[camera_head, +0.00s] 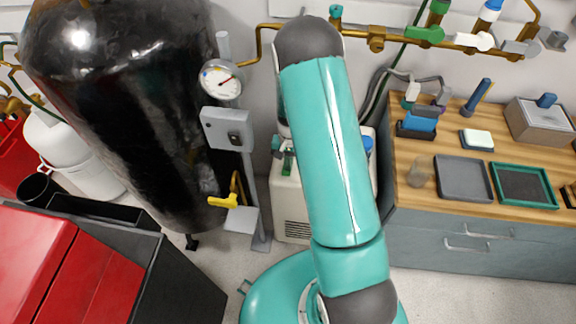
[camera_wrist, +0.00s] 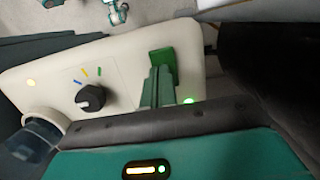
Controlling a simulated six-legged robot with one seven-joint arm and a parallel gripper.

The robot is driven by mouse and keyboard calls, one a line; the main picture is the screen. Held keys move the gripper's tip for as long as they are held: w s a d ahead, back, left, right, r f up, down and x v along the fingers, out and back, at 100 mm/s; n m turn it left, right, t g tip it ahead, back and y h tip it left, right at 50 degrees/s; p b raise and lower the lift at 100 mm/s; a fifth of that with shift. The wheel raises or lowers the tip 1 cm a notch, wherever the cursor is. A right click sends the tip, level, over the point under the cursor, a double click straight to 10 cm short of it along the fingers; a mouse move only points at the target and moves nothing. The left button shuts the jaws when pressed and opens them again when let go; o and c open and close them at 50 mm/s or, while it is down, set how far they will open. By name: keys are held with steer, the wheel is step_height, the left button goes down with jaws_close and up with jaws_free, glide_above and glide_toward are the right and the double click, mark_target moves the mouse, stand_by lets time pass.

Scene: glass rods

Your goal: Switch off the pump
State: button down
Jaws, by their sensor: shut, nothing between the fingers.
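The pump is a cream box (camera_head: 292,212) on the floor behind my arm in the head view; my arm hides much of it. Its cream top panel (camera_wrist: 120,60) fills the middle of the wrist view. A green switch (camera_wrist: 163,60) sits at the panel's right side. A black knob (camera_wrist: 90,98) with blue, yellow and green marks is left of it. A green light (camera_wrist: 188,101) and a yellow light (camera_wrist: 31,83) glow. My gripper (camera_wrist: 159,73) is shut and empty, its fingertips right at the green switch; I cannot tell whether they touch it.
A black tank (camera_head: 120,100) with a gauge (camera_head: 221,82) and a yellow-handled valve (camera_head: 222,201) stands left of the pump. A wooden bench (camera_head: 450,180) with trays is on the right. A blue-grey fitting (camera_wrist: 35,140) is at the panel's lower left.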

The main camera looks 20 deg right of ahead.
steer(key=shift+w+r, duration=0.1)
steer(key=shift+r, duration=0.05)
step_height(320, 180, up, 14)
steer(key=w+d, duration=0.1)
steer(key=shift+w+d, duration=0.2)
steer(key=shift+w, duration=0.2)
stand_by(0.5)
